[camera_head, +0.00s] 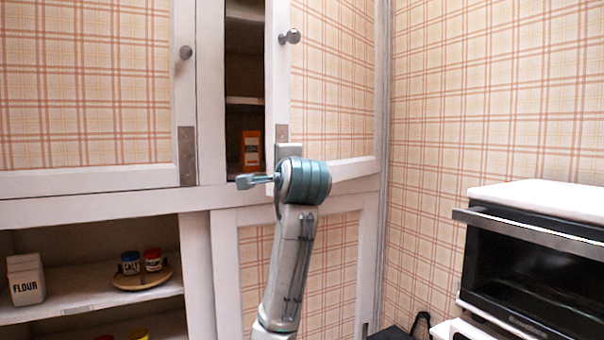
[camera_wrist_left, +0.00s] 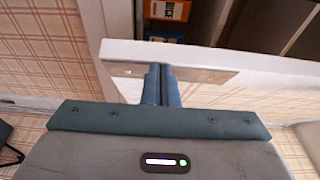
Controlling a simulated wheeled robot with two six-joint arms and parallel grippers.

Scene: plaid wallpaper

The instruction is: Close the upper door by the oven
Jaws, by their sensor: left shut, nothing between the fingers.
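The upper door by the oven (camera_head: 335,80) is a white-framed plaid panel with a round knob (camera_head: 290,37) near its left edge. It stands ajar, with a dark gap showing shelves at its left. My left gripper (camera_head: 252,181) is shut and empty at the door's lower left corner, its fingers pointing left across the gap. In the left wrist view its closed fingers (camera_wrist_left: 161,75) overlap the door's white edge (camera_wrist_left: 250,62) near a metal plate; I cannot tell if they touch. My right gripper is in neither view.
An orange box (camera_head: 251,149) stands inside the upper cupboard behind the gap. The left upper door (camera_head: 90,80) is beside it. Below left, an open shelf holds a flour package (camera_head: 26,279) and small jars. The black oven (camera_head: 535,265) stands at the right.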

